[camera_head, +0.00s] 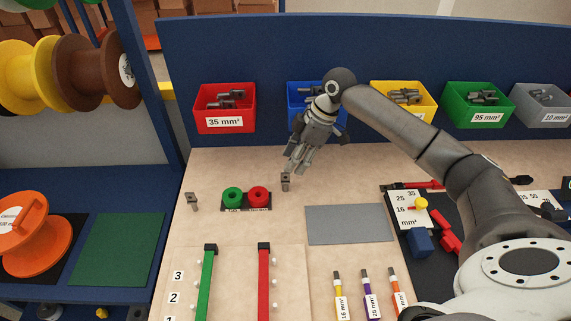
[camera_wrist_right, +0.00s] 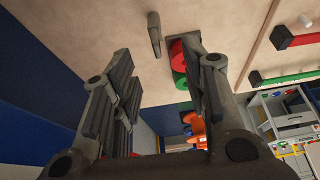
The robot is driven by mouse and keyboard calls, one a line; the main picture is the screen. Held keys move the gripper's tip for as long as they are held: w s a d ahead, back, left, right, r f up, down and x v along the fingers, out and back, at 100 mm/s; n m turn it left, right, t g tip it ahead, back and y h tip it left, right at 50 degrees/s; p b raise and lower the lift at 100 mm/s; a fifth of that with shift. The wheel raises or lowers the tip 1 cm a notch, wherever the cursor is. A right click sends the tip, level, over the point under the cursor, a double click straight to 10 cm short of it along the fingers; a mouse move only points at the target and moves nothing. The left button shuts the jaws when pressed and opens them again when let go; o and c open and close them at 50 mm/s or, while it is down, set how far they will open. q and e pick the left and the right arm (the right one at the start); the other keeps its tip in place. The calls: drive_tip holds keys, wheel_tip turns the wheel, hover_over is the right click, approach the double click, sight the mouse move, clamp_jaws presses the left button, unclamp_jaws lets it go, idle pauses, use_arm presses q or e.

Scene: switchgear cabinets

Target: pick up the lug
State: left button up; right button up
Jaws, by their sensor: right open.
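My right gripper (camera_head: 296,166) is just above and behind the lug, pointing down. In the wrist view its fingers (camera_wrist_right: 157,52) are apart with nothing held between them. Whether a finger touches the lug cannot be told. My left gripper is not in view.
Green (camera_head: 232,196) and red (camera_head: 258,196) rolls sit close left of the lug. Red (camera_head: 225,121), blue, yellow (camera_head: 404,115) and green bins of lugs line the back panel. A grey mat (camera_head: 350,224) lies bare in front.

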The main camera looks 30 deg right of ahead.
sight(285, 173)
drive_tip(key=p+x, duration=0.1)
drive_tip(key=x, duration=0.3)
drive_tip(key=shift+a+f, duration=0.2)
drive_tip(key=shift+f, duration=0.05)
drive_tip(key=p+x, duration=0.1)
drive_tip(key=x, duration=0.1)
drive_tip(key=p+x, duration=0.1)
drive_tip(key=x, duration=0.1)
drive_tip(key=shift+w+d+f, duration=0.1)
drive_tip(key=shift+w+f, duration=0.15)
drive_tip(key=shift+f, duration=0.1)
drive_tip(key=shift+w+a+f+p, duration=0.1)
drive_tip(key=shift+a+f+p, duration=0.15)
drive_tip(key=shift+f, duration=0.4)
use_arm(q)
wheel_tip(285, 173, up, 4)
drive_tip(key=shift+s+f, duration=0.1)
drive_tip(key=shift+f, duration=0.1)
use_arm(e)
drive_tip(key=shift+d, duration=0.1)
clamp_jaws()
